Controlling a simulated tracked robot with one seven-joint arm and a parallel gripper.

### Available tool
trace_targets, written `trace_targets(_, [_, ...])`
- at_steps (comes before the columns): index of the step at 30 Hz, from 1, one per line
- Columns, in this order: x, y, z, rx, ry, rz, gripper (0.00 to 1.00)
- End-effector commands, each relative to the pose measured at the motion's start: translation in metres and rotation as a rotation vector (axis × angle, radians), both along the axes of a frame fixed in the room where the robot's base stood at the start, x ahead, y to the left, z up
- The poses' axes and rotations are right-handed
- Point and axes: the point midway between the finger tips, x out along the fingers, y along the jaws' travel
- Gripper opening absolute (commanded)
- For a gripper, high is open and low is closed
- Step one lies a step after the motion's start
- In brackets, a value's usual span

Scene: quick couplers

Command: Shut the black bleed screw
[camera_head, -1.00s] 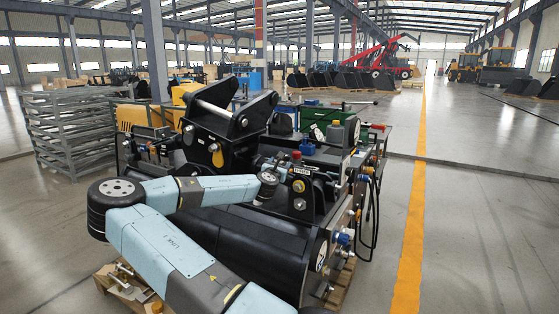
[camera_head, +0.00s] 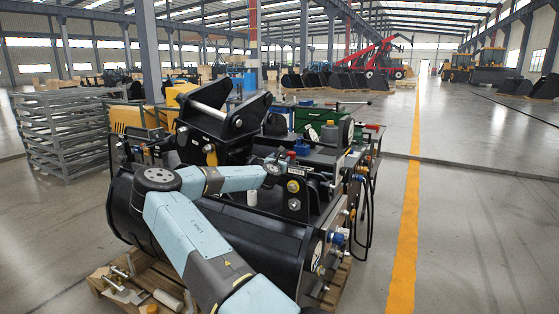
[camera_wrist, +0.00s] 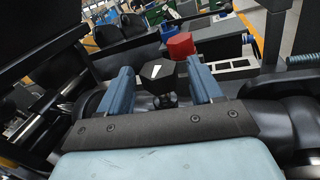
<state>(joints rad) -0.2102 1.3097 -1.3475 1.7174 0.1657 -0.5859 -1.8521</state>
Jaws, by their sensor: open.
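The black bleed screw (camera_wrist: 157,76) has a dark faceted head with a white mark on top. In the wrist view it stands between the two blue-grey fingers of my gripper (camera_wrist: 160,68). The fingers are apart, one on each side of the head, with a gap showing on both sides. Its lower part is a dark stem, partly in shadow. In the head view my gripper (camera_head: 279,164) is over the black machine attachment (camera_head: 240,245), and I cannot make out the screw there.
A red block-shaped cap (camera_wrist: 181,45) stands just behind the screw. A blue cap (camera_head: 302,148) and a grey cylinder (camera_head: 346,131) are near my gripper in the head view. Dark hoses (camera_head: 366,215) hang at the right.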

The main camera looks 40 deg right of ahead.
Motion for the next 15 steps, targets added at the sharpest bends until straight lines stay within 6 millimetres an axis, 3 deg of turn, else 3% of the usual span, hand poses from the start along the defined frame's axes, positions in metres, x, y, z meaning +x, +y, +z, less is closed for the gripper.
trace_targets(13, [0.0064,-0.0086,0.0,-0.001,0.001,0.0,0.65])
trace_targets(15, [0.0064,-0.0086,0.0,-0.001,0.001,0.0,0.6])
